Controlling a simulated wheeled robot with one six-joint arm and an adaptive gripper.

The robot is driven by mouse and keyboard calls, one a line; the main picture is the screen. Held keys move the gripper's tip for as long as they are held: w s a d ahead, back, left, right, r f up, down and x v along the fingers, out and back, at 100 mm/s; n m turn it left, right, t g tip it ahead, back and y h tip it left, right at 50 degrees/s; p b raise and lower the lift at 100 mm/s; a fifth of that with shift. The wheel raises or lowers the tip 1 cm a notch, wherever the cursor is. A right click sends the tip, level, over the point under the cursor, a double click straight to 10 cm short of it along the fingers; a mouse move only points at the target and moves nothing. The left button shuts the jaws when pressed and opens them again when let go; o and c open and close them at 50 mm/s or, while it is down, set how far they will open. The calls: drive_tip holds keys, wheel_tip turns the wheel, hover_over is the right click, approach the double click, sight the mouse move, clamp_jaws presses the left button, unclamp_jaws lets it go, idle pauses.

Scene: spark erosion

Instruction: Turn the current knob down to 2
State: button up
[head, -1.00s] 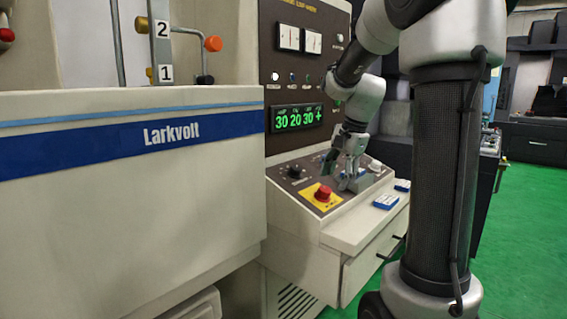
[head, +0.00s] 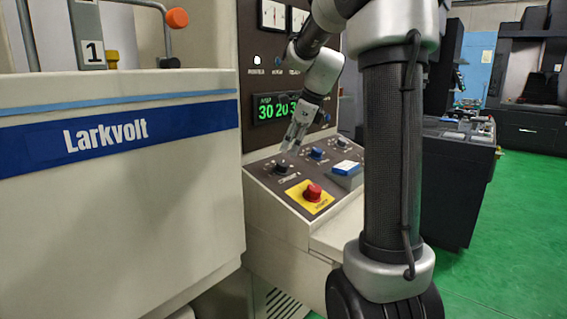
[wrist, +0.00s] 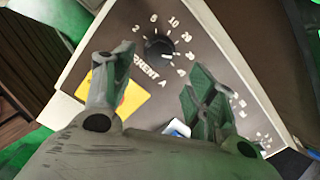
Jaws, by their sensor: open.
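The current knob (head: 282,168) is a small black dial on the dark sloping panel, left of the red emergency button. In the wrist view the current knob (wrist: 157,47) sits inside a ring of white numbers that includes 2, 10 and 20, with "CURRENT A" lettered beside it.
The red button (head: 313,192) on its yellow plate is close in front of the knob. The green display (head: 276,108) is partly hidden by my arm. The white Larkvolt tank (head: 110,200) stands left.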

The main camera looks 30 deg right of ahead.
sight(284, 164)
drive_tip(key=x, duration=0.7)
drive_tip(key=shift+w+f, duration=0.1)
drive_tip(key=shift+f, duration=0.25)
drive_tip(key=c, duration=1.1)
